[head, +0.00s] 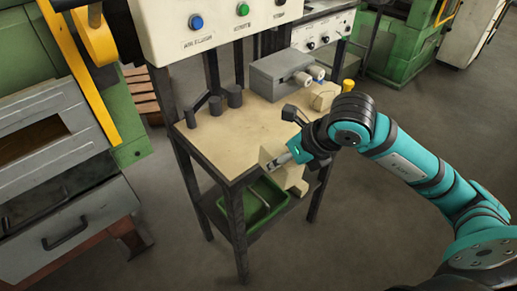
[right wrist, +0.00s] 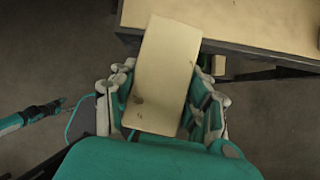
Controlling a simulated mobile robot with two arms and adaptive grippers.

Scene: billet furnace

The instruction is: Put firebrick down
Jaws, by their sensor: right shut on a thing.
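The firebrick is a pale cream block (right wrist: 165,75), held between the two fingers of my right gripper (right wrist: 165,105).
On the table stand dark cylinders (head: 234,96), a grey box (head: 285,75) with round knobs, and a cream piece (head: 323,97) at the back right. A green tray (head: 254,206) sits on the lower shelf. The table's front middle is bare. A furnace-like cabinet (head: 60,175) stands left.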

